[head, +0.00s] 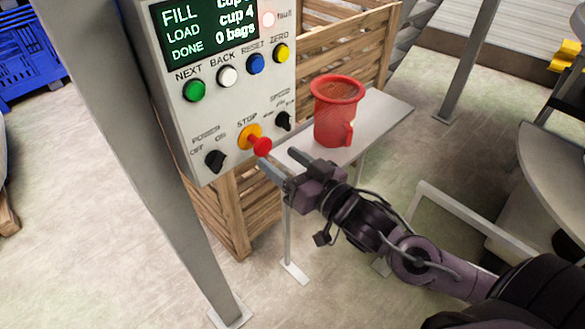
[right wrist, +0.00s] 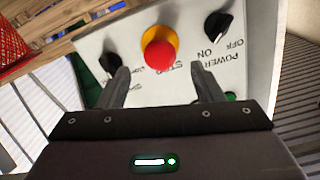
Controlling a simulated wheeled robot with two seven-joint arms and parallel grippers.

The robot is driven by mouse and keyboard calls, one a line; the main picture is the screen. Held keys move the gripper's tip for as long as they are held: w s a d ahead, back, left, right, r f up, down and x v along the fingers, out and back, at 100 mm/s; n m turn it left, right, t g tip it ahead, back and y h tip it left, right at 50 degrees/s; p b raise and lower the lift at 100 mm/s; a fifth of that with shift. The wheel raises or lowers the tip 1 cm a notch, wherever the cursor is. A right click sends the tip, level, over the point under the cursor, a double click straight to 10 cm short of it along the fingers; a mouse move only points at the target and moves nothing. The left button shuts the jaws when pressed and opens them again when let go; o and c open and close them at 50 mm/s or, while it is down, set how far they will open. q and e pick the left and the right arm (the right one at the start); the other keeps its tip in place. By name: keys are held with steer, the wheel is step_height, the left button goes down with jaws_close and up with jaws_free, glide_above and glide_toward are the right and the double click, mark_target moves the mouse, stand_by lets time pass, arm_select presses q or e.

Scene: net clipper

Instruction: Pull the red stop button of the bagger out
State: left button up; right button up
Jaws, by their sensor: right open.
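The red stop button (head: 262,146) sticks out from a yellow-orange collar (head: 250,136) low on the bagger's panel (head: 230,105). In the right wrist view the red button (right wrist: 159,55) lies ahead, a little beyond and between the fingertips. My right gripper (head: 281,161) is open and empty, just in front of and slightly right of the button in the head view. Its two fingers (right wrist: 165,82) stand on either side of the button's line in the right wrist view, apart from it as far as I can tell. My left gripper is not in view.
A black power knob (head: 215,160) and a black speed knob (head: 283,121) flank the button. A red jug (head: 336,115) stands on a small grey shelf (head: 385,117) to the right. A grey post (head: 130,130) stands left of the panel. A wooden crate (head: 245,205) is behind.

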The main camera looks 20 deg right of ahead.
steer(key=shift+v, duration=1.05)
